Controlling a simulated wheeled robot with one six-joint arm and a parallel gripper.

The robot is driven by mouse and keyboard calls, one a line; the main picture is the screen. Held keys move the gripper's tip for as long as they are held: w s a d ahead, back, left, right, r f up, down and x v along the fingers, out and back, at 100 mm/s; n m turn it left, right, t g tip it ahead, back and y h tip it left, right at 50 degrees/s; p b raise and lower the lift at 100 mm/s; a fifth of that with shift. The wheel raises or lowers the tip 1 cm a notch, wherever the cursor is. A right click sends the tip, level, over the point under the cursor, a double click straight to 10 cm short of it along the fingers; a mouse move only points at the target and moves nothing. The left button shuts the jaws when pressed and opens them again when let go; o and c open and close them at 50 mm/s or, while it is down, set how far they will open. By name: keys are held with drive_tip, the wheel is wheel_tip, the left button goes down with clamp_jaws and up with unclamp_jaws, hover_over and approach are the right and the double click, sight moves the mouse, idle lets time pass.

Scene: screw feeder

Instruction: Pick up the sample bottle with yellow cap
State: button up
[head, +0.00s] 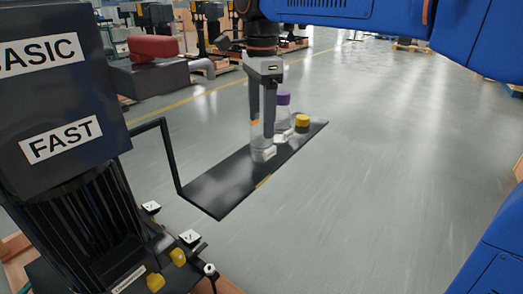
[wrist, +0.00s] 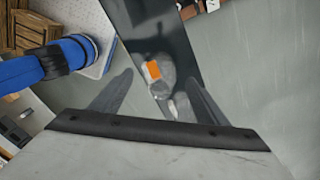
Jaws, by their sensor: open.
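The yellow-capped bottle (head: 302,122) stands near the far right end of a black shelf plate (head: 222,185) in the head view; mostly its cap shows. A clear bottle with a purple cap (head: 283,99) stands just left of it. Another clear bottle (head: 263,154) stands nearer, partly behind my fingers; an orange patch shows on it, also in the wrist view (wrist: 153,70). My gripper (head: 262,129) points down, open, over this nearer bottle, left of the yellow cap. In the wrist view a second clear shape (wrist: 181,106) lies by the right finger. No yellow cap is clear there.
A dark feeder machine (head: 65,130) labelled BASIC and FAST stands at the left, with yellow knobs (head: 155,282) at its base. A black bent rod (head: 168,150) rises at the plate's left edge. The floor to the right is free.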

sight(261, 128)
drive_tip(key=shift+f, duration=1.7)
drive_tip(key=c, duration=1.5)
